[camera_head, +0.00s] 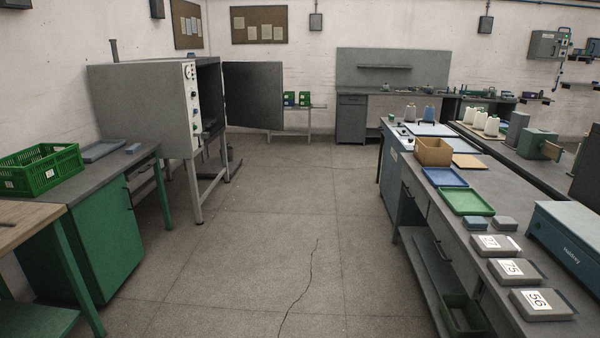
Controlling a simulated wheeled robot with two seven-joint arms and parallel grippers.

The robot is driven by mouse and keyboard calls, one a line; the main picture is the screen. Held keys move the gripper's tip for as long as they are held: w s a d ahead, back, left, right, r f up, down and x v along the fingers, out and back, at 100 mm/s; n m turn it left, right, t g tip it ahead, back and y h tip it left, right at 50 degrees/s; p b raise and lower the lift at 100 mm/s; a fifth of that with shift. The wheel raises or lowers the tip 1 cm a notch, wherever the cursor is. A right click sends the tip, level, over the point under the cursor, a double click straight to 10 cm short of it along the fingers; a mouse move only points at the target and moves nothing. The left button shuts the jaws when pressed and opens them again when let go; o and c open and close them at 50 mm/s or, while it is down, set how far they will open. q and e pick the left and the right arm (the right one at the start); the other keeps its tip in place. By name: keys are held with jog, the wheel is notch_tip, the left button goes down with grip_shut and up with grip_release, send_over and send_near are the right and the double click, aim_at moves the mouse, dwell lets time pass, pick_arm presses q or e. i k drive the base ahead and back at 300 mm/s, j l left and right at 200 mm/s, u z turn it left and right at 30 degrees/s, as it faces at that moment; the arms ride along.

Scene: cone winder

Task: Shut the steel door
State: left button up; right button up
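The steel door (253,95) is a flat dark grey panel on the tall grey oven-like cabinet (140,108) at the left back. It stands wide open, swung out to the right of the cabinet's opening. The cabinet stands on legs and has a control panel (190,95) with dials on its front edge. The inside of the cabinet is dark and only partly visible. Neither of my grippers shows in the head view.
Clear concrete floor (240,230) with a crack runs up the middle to the cabinet. A green bench (85,235) with a green crate (40,170) borders the left. A long grey bench (420,205) with trays borders the right. A low stand (308,120) is behind the door.

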aim_at(254, 89)
jog(key=i, duration=5.35)
jog(key=i+u, duration=0.1)
jog(key=i, duration=0.6)
jog(key=i+l, duration=0.15)
jog(key=i, duration=0.6)
jog(key=i+l+u, duration=0.15)
jog(key=i, duration=0.55)
jog(key=i+l+u, duration=0.1)
jog(key=i+u, duration=0.35)
jog(key=i+l+u, duration=0.25)
jog(key=u, duration=0.15)
jog(key=i+l+u, duration=0.65)
jog(key=l+u, duration=0.25)
jog(key=i+l+u, duration=0.15)
jog(key=l+u, duration=0.55)
jog(key=l, duration=0.35)
jog(key=l+u, duration=0.25)
jog(key=l, duration=0.4)
jog(key=i, duration=0.05)
